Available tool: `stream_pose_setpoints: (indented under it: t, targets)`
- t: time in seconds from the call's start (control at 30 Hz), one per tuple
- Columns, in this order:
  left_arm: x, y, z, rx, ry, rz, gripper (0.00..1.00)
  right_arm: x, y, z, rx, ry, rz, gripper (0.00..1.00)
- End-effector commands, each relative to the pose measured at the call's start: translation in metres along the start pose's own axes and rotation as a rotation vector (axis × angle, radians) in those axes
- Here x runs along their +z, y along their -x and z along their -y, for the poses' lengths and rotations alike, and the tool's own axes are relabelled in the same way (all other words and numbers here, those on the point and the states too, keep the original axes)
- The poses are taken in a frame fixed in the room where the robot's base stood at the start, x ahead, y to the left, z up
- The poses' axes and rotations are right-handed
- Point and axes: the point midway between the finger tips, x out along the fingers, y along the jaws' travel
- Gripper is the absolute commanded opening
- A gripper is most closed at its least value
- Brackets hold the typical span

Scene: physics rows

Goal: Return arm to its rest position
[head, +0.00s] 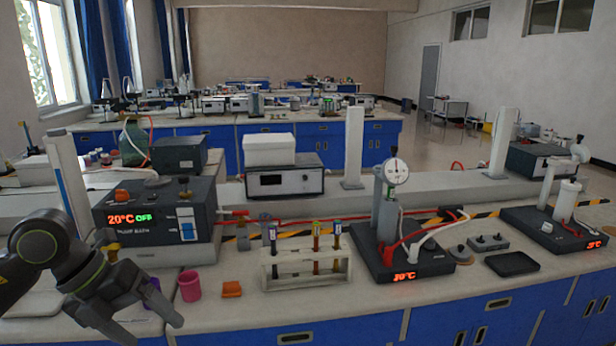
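My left arm comes in from the left edge. Its gripper (155,328) hangs low over the front left of the bench, with its fingers spread apart and nothing seen between them. Part of a purple object (152,300) shows just behind the gripper, mostly hidden. My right arm and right gripper are not in view.
A pink cup (190,286) and an orange block (232,289) stand right of the gripper. A tube rack (305,279) holds 3 tubes. A water bath reading 20°C (160,225) stands behind the arm. A dial apparatus (390,262) and black tray (512,264) are farther right.

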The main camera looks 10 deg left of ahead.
Motion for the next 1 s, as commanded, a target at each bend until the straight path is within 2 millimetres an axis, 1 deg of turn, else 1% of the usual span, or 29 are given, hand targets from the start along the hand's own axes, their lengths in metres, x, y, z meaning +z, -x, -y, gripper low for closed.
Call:
stream_pose_setpoints:
  t: [0.03, 0.17, 0.23, 0.27, 0.3, 0.37, 0.4, 0.47, 0.5, 0.57, 0.6, 0.67, 0.7, 0.77, 0.8, 0.87, 0.9, 0.97, 1.0]
  targets:
    - [0.004, -0.010, 0.004, -0.084, 0.024, -0.039, 0.78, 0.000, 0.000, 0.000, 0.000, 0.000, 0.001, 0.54]
    - [0.019, -0.033, 0.019, -0.358, 0.107, -0.119, 0.78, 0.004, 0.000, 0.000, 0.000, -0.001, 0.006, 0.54]
    - [0.035, -0.047, 0.023, -0.550, 0.193, -0.148, 0.78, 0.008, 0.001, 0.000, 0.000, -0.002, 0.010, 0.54]
    - [0.043, -0.053, 0.022, -0.640, 0.241, -0.152, 0.78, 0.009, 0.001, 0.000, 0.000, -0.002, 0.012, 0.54]
    - [0.056, -0.062, 0.019, -0.756, 0.313, -0.147, 0.78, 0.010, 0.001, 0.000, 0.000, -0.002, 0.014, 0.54]
    - [0.077, -0.076, 0.008, -0.917, 0.438, -0.121, 0.78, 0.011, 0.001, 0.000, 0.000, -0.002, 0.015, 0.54]
    - [0.091, -0.087, -0.005, -1.014, 0.533, -0.090, 0.78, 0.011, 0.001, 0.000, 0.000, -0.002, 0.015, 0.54]
    - [0.111, -0.108, -0.032, -1.138, 0.690, -0.028, 0.78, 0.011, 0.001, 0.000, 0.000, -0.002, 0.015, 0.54]
    - [0.121, -0.125, -0.055, -1.206, 0.805, 0.024, 0.78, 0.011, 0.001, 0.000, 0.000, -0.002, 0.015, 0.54]
    - [0.132, -0.152, -0.092, -1.275, 0.972, 0.108, 0.78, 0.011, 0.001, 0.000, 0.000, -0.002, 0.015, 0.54]
    - [0.134, -0.170, -0.116, -1.303, 1.075, 0.162, 0.78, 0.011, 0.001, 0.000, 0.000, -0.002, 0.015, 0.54]
    - [0.133, -0.198, -0.152, -1.323, 1.225, 0.241, 0.78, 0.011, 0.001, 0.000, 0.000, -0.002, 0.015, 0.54]
    - [0.129, -0.217, -0.176, -1.324, 1.321, 0.294, 0.78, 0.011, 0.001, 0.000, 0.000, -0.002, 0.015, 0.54]
    - [0.117, -0.246, -0.209, -1.310, 1.458, 0.367, 0.78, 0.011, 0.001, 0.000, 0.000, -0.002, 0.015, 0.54]
    - [0.107, -0.266, -0.231, -1.292, 1.547, 0.414, 0.78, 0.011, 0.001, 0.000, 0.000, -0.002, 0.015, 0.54]
    - [0.088, -0.294, -0.262, -1.252, 1.673, 0.481, 0.78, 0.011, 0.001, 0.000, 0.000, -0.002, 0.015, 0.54]
    - [0.072, -0.313, -0.281, -1.218, 1.756, 0.523, 0.78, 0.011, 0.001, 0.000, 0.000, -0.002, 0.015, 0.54]
    - [0.046, -0.341, -0.307, -1.158, 1.875, 0.581, 0.78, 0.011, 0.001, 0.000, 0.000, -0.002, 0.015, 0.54]
    - [0.028, -0.358, -0.323, -1.112, 1.950, 0.617, 0.78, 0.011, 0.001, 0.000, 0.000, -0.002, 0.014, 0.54]
